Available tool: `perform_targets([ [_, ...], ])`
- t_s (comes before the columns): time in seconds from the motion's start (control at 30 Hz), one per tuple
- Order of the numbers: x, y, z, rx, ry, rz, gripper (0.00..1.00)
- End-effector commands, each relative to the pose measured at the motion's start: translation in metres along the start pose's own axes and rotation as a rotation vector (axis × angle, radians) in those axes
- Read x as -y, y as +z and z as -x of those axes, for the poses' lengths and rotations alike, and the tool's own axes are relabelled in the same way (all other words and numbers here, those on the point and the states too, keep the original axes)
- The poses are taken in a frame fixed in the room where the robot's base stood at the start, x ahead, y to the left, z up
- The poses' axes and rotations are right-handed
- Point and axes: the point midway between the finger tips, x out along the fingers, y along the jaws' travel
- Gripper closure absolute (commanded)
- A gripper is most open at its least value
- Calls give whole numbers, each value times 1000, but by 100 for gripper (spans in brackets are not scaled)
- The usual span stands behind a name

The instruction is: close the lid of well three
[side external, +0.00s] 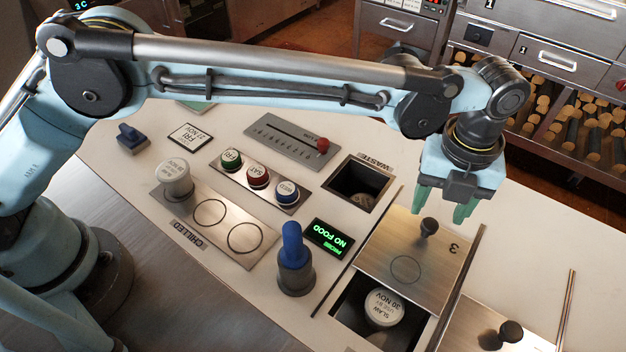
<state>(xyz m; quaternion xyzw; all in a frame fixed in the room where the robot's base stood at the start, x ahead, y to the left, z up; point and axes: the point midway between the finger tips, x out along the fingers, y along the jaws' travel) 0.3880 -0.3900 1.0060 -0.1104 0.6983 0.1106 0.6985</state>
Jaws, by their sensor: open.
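The lid of well three (445,275) is a flat metal plate marked "3", with a dark knob (429,227) near its far end and a ring outline on its surface. The lid lies toward the far side, so the near part of the well (347,311) is uncovered. In that opening stands a white-topped tub (383,307) labelled slaw. My gripper (441,213) has green fingers spread apart and empty, over the far end of the lid. In this view the knob shows between and just below the fingertips; I cannot tell the height gap.
Dark rails flank the lid. Another knobbed lid (470,338) lies at the lower right. An open waste hole (358,184), a green display (328,238), a blue-topped probe (293,255), coloured buttons (258,177) and a white-capped container (174,178) occupy the counter to the left.

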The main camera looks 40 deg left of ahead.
Motion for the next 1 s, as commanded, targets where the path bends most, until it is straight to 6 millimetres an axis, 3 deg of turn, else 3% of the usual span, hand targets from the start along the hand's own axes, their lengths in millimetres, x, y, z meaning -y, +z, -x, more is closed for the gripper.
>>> perform_targets([
  [0.23, 0, 0, -30, 0, 0, 1, 45],
  [0.63, 0, 0, -37, 0, 0, 1, 45],
  [1.0, 0, 0, -36, 0, 0, 1, 100],
])
